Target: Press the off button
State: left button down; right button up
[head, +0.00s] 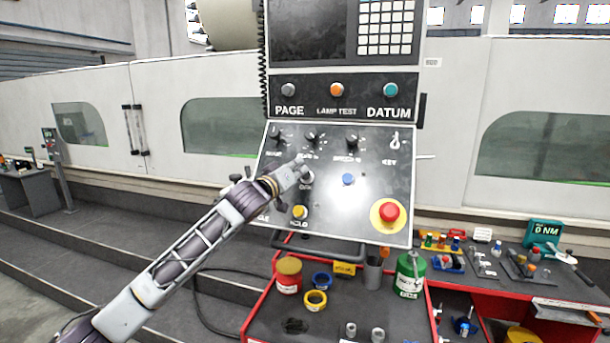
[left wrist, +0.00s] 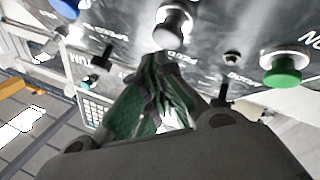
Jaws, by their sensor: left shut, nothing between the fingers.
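The tilted black control panel (head: 335,220) stands in front of me in the head view. A grey button (head: 308,177) sits just beside my left fingertips, partly covered by them; its label is too small to read, so I cannot confirm it is the off button. A dark-capped metal button (left wrist: 173,24) shows just past the fingers in the left wrist view. My left gripper (head: 298,168) is shut and empty, close over the panel below the knob row; contact cannot be told. A green button (left wrist: 285,70) labelled ON shows in the left wrist view. My right gripper is out of view.
A blue button (head: 348,179), a yellow button (head: 300,212) marked HOLD and a red button (head: 390,212) share the panel. Black knobs (head: 352,142) line its upper part. A red-edged cart (head: 330,315) with cans stands below. A handrail (head: 318,246) runs along the panel's lower edge.

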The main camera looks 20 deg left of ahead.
pick_arm(q)
jog(key=shift+s+r+p, duration=0.35)
jog(key=shift+s+r, duration=0.45)
jog(key=shift+s, duration=0.2)
jog(key=shift+s+r+p, duration=0.35)
jog(key=shift+s+r, duration=0.45)
jog(key=shift+s, duration=0.15)
jog(key=shift+a+f, duration=0.1)
jog(key=shift+f, duration=0.05)
